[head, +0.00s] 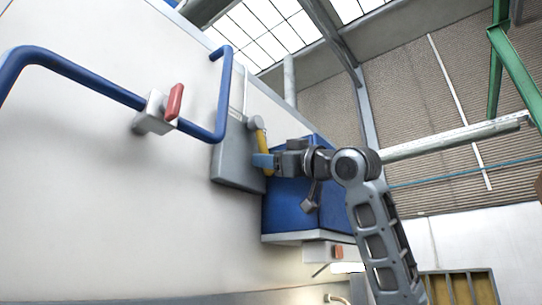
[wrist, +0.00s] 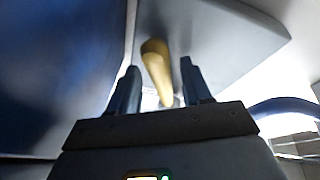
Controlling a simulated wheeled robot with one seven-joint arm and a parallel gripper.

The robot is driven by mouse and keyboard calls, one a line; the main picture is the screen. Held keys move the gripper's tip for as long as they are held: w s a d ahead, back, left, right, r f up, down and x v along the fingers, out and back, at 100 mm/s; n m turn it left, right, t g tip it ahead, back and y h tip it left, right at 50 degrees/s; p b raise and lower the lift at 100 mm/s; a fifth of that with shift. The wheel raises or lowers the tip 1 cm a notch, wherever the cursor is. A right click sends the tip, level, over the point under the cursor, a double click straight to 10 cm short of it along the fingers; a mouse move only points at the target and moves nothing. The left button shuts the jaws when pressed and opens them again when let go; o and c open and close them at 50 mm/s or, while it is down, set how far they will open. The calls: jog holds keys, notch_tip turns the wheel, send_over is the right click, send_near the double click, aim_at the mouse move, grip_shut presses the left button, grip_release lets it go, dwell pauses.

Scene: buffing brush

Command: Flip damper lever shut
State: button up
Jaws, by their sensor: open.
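The damper lever, a yellow handle (head: 262,141), sits on a grey panel (head: 230,163) fixed to the white wall, with a round grey hub at its upper end. My gripper (head: 262,161) is at the lever's lower part in the head view, and partly covers it. In the wrist view the yellow handle (wrist: 157,68) lies between the two dark fingers of my gripper (wrist: 158,82). The fingers are apart, with gaps on both sides of the handle. I cannot tell whether either finger touches it.
A blue box (head: 284,205) stands out from the wall just below my gripper. A blue pipe (head: 75,70) with a red-handled valve (head: 174,101) runs along the wall to the left. A small red-switched fixture (head: 337,252) is below the box. Open room lies to the right.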

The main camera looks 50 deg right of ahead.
grip_shut()
dwell(0.4)
